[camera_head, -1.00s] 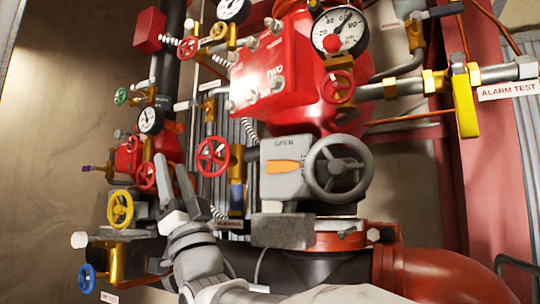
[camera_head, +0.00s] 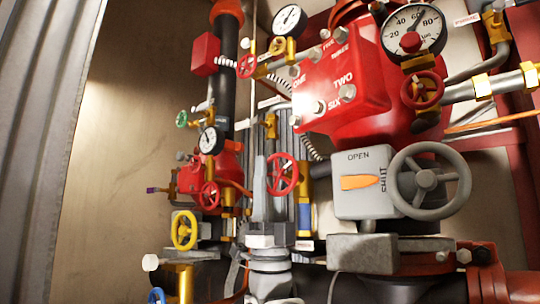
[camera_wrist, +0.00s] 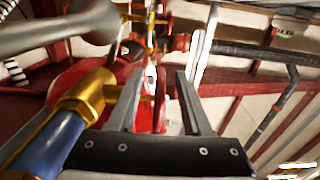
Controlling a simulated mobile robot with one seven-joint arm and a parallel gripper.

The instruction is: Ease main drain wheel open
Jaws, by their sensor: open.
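No label in view reads main drain, so I cannot tell which wheel bears that name. A red handwheel (camera_head: 283,174) on a brass valve is at the centre of the head view. A yellow handwheel (camera_head: 184,230) is lower left, and a blue handwheel (camera_head: 157,296) is cut by the bottom edge. A large grey handwheel (camera_head: 430,181) is on the right. My gripper (camera_head: 268,165) points up in front of the pipework, overlapping the red wheel's left side; contact cannot be told. In the wrist view my gripper (camera_wrist: 160,78) has its fingers apart, with nothing held.
The grey indicator box (camera_head: 366,184) marked OPEN and SHUT is right of my gripper. A brass fitting (camera_wrist: 86,97) with a blue sleeve (camera_wrist: 48,142) lies close on the wrist view's left. A red valve body (camera_head: 340,85) is above. Bare wall (camera_head: 115,130) is on the left.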

